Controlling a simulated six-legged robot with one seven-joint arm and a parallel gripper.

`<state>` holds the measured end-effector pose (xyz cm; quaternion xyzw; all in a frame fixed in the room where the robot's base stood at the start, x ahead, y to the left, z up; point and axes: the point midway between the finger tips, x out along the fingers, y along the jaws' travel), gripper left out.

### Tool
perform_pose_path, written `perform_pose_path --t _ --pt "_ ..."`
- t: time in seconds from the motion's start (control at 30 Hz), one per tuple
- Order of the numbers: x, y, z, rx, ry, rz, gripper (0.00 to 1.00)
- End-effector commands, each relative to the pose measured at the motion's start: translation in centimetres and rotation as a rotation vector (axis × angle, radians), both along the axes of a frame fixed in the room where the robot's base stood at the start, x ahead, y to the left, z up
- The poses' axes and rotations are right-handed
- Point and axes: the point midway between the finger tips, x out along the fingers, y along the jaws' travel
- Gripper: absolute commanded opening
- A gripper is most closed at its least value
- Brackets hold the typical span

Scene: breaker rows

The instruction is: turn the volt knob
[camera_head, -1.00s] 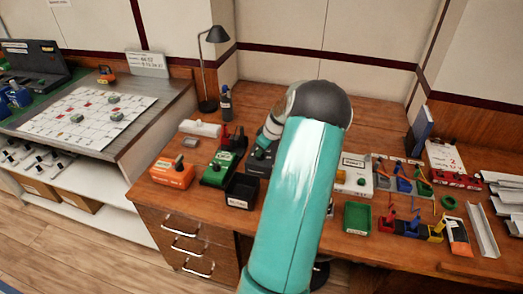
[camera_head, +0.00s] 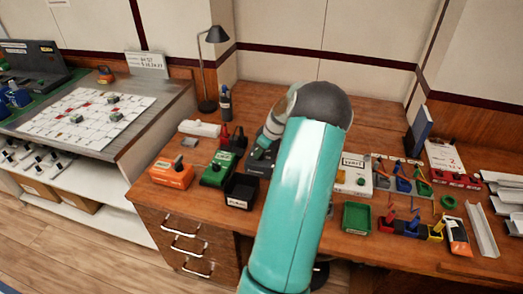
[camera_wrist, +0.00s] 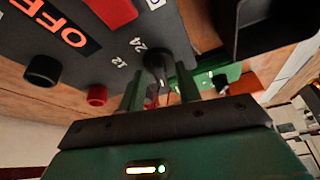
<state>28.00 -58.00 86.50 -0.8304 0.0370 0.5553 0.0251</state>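The volt knob (camera_wrist: 156,58) is a black round knob on a dark grey power unit, with the marks 12 and 24 beside it in the wrist view. My gripper (camera_wrist: 159,74) has its two green fingers apart, one on each side of the knob. I see a gap beside the knob and cannot tell whether either finger touches it. In the head view the dark unit (camera_head: 254,169) stands on the bench, partly covered by my arm. The knob is hidden there.
In the wrist view, a red switch (camera_wrist: 112,12), an OFF label (camera_wrist: 62,25), a black terminal (camera_wrist: 42,71) and a red terminal (camera_wrist: 97,95) are close by. In the head view, a green device (camera_head: 217,169) and a black bin (camera_head: 240,191) stand left of my arm.

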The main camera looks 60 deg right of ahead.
Motion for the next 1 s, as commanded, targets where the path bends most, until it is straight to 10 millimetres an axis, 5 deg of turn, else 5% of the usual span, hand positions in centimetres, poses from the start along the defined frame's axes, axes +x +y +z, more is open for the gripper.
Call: perform_pose_path --t 0.27,0.7,1.0 --pt "-0.9 0.0 2.1 -0.003 -0.001 -0.002 0.34" --pt "-4.4 0.3 10.7 -0.004 -0.001 -0.002 0.34" --pt "-5.3 0.5 12.8 0.000 0.000 0.000 0.34"
